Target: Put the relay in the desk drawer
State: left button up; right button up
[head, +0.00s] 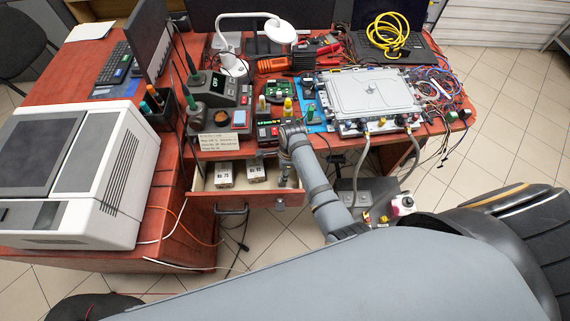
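The desk drawer (212,198) is pulled open under the front edge of the red-brown desk. Two small pale boxes with dark printed labels stand in it: a left box (224,175) and a right box (257,171). I cannot tell for sure which thing is the relay. My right arm comes in from the lower right and bends over the desk's front edge. My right gripper (286,179) points down at the right end of the drawer, to the right of the right box. Its fingers are too small and dark to read. My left gripper is not in view.
A label card (213,142) lies on the desk above the drawer. A large white printer (70,170) stands left. Loose cables hang below the drawer.

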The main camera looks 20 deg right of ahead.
jog(key=r, duration=0.5)
jog(key=shift+s+d+r, duration=0.1)
jog(key=shift+d+r, duration=0.15)
jog(key=shift+d, duration=0.1)
jog(key=s+d+r+n+t+h, duration=0.1)
jog(key=s+d+r+n+t, duration=0.1)
jog(key=s+d+r+n, duration=0.65)
jog(key=s+d+r+n+t+h, duration=0.15)
jog(key=s+n, duration=0.45)
jog(key=n, duration=0.8)
jog(key=s+d+f+g, duration=0.1)
jog(key=s+d+f, duration=0.1)
jog(key=f, duration=1.2)
jog(key=s+d+f+g, duration=0.1)
jog(key=f, duration=1.3)
jog(key=s+d+f, duration=0.1)
jog(key=s+f, duration=1.4)
jog(key=s, duration=0.3)
jog(key=shift+s+m+g, duration=0.25)
jog(key=shift+m+g, duration=0.1)
jog(key=shift+m, duration=0.1)
